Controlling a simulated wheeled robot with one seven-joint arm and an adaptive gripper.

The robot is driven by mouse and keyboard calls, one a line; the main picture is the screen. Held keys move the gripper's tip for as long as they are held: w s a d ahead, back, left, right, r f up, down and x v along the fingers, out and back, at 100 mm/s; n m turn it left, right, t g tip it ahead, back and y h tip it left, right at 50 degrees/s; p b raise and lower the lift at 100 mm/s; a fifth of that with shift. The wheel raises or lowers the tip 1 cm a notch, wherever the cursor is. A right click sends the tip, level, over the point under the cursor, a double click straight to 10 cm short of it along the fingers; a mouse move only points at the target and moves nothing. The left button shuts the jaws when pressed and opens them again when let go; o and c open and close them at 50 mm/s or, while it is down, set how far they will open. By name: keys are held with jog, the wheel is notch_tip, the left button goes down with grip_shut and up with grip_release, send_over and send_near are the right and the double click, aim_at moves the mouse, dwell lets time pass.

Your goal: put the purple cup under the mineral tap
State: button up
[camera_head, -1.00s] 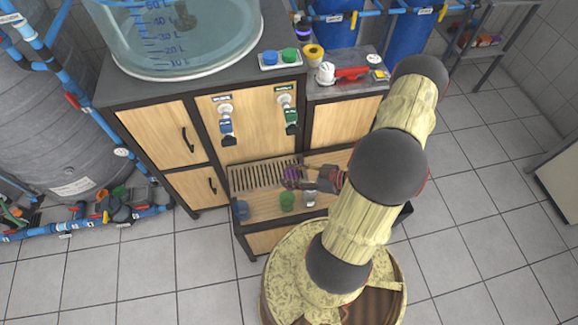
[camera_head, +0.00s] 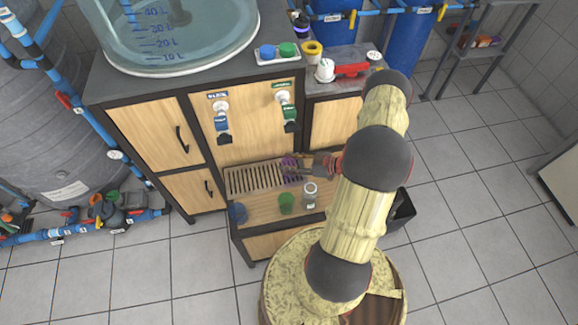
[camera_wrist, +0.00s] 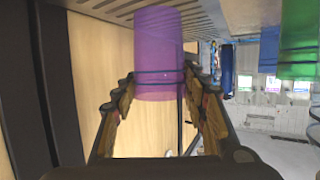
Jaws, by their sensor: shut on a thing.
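The purple cup (camera_head: 289,170) is at the right end of the slatted grate, roughly below the green-handled tap (camera_head: 289,112). The blue-handled tap (camera_head: 222,125) is to its left. Labels above both taps are too small to read. My gripper (camera_head: 303,168) reaches in from the right and is shut on the cup. In the wrist view the cup (camera_wrist: 158,50) sits between the two fingers (camera_wrist: 160,90), with the grate (camera_wrist: 200,18) at the top of the picture. I cannot tell whether the cup's base touches the grate.
A green cup (camera_head: 287,203), a clear glass jar (camera_head: 310,196) and a blue cup (camera_head: 238,213) stand on the shelf in front of the grate. The left part of the grate (camera_head: 250,180) is clear. The wooden cabinet panel (camera_wrist: 95,70) is close beside my gripper.

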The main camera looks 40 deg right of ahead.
jog(key=shift+f, duration=0.7)
jog(key=o, duration=0.8)
jog(key=shift+f, duration=0.15)
jog(key=shift+s+d+r, duration=0.2)
jog(key=shift+s+r, duration=0.05)
jog(key=shift+r, duration=0.1)
jog(key=p+v, duration=0.3)
jog(key=v, duration=0.8)
jog(key=shift+s, duration=0.2)
jog(key=shift+r, duration=0.1)
